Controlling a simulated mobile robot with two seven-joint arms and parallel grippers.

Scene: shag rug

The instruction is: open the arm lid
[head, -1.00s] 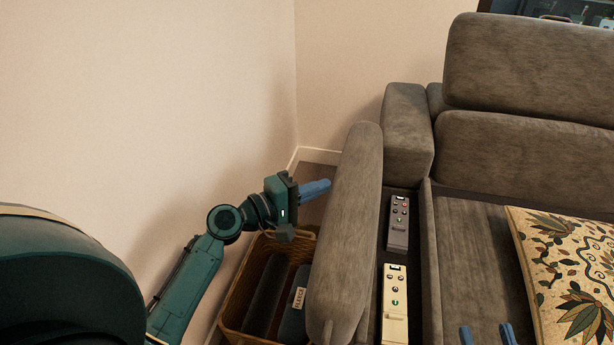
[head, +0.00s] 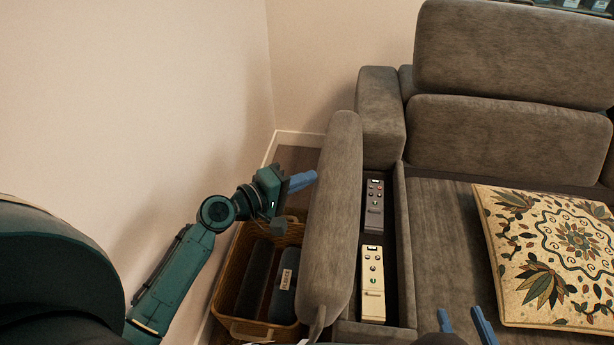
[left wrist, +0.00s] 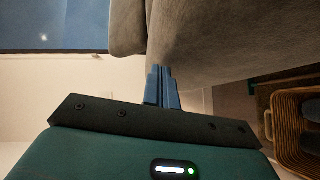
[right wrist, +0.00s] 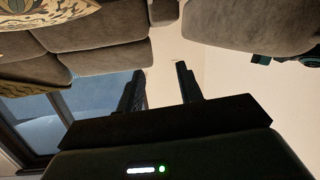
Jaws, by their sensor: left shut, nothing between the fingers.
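The grey padded arm lid (head: 332,215) of the sofa stands raised on edge, along the left side of the arm's compartment (head: 402,290). The open compartment shows a dark remote (head: 374,205) and a cream remote (head: 373,285). My left gripper (head: 312,178) is shut and empty, with its blue fingers by the lid's outer, wall-side face. In the left wrist view the fingers (left wrist: 163,75) overlap grey upholstery; I cannot tell whether they touch it. My right gripper (head: 463,322) is open and empty over the seat's front; its parted fingers show in the right wrist view (right wrist: 160,80).
A wicker basket (head: 230,270) with dark items and a labelled one stands on the floor under my left forearm, between wall (head: 150,100) and sofa. A patterned cushion (head: 560,255) lies on the seat (head: 440,230). The wall is close on the left.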

